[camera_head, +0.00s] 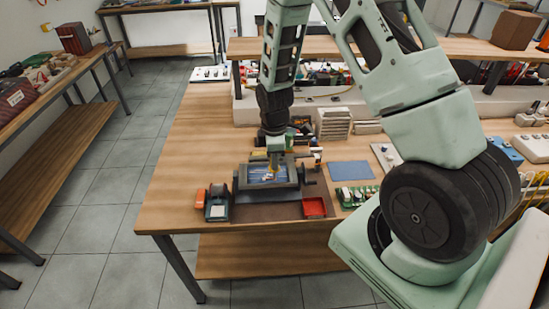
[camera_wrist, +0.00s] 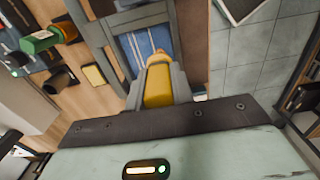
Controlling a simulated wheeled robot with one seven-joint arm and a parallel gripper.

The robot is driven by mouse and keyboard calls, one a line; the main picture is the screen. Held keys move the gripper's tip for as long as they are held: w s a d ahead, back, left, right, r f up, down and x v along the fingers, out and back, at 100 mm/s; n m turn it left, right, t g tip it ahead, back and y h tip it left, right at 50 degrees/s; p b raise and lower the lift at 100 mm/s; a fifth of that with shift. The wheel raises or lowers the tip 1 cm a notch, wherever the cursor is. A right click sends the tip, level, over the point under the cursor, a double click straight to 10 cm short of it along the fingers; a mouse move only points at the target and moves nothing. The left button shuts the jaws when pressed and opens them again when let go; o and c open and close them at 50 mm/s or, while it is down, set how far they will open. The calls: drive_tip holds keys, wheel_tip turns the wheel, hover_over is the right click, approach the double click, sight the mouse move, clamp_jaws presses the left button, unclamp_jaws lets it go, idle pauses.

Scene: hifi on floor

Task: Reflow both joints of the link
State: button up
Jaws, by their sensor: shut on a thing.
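My gripper (camera_head: 275,154) is over the left part of the workbench, pointing down. In the wrist view its fingers (camera_wrist: 160,84) are shut on a yellow-handled tool (camera_wrist: 158,88), likely a soldering iron. The tool's tip is hidden behind its handle and the fingers. A blue board (camera_head: 268,174) is held in a dark grey vise (camera_head: 240,183) right below my gripper. The board also shows in the wrist view (camera_wrist: 137,50), with pale lines on it. The link and its two joints are too small or hidden to tell. I cannot tell whether the tool touches the board.
A small dark device (camera_head: 217,208) with an orange part stands left of the vise. A red tray (camera_head: 314,208) lies to the right on a brown mat (camera_head: 262,212). A blue mat (camera_head: 350,171) and green boards (camera_head: 357,195) lie farther right. Bare wood is at left.

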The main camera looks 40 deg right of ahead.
drive_tip(key=shift+r+p, duration=1.65)
drive_tip(key=shift+r, duration=0.65)
